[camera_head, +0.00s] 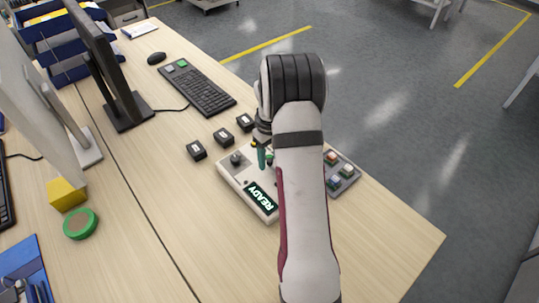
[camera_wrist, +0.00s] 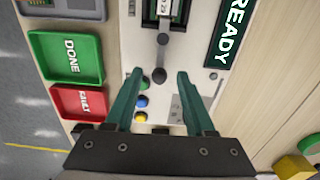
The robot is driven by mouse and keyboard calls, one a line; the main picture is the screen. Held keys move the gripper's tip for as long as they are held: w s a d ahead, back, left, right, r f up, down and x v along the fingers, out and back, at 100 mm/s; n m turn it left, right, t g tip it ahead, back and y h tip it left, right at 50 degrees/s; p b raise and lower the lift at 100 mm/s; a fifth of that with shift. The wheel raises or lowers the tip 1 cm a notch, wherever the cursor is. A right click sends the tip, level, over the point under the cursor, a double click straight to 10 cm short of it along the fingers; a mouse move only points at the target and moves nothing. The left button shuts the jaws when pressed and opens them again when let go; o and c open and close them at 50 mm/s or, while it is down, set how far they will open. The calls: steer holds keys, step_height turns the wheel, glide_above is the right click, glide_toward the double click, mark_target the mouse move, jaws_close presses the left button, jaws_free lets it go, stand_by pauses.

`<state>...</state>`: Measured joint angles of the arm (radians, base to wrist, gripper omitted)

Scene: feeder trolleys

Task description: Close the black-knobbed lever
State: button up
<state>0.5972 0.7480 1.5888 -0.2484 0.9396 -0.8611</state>
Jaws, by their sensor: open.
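A cream control box (camera_head: 232,180) with a lit READY display (camera_head: 262,198) stands on the wooden desk. In the wrist view, a lever with a round black knob (camera_wrist: 159,75) projects from its face, below a dark slotted fitting (camera_wrist: 165,25). My gripper (camera_wrist: 160,72) is open, its two teal fingers spread left and right of the knob in that picture. I cannot tell whether either finger touches it, or how far above the box they are. In the head view my gripper (camera_head: 263,160) is over the box, and my arm hides the box's right part.
Blue and yellow buttons (camera_wrist: 141,93) sit near the left finger. A green DONE tray (camera_wrist: 68,57) and a red FAULT tray (camera_wrist: 78,102) lie left in the wrist view. Small black blocks (camera_head: 223,137), a keyboard (camera_head: 200,88) and a button panel (camera_head: 342,178) surround the box.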

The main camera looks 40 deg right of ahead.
step_height(320, 180, up, 16)
steer(key=shift+f, duration=0.1)
stand_by(2.2)
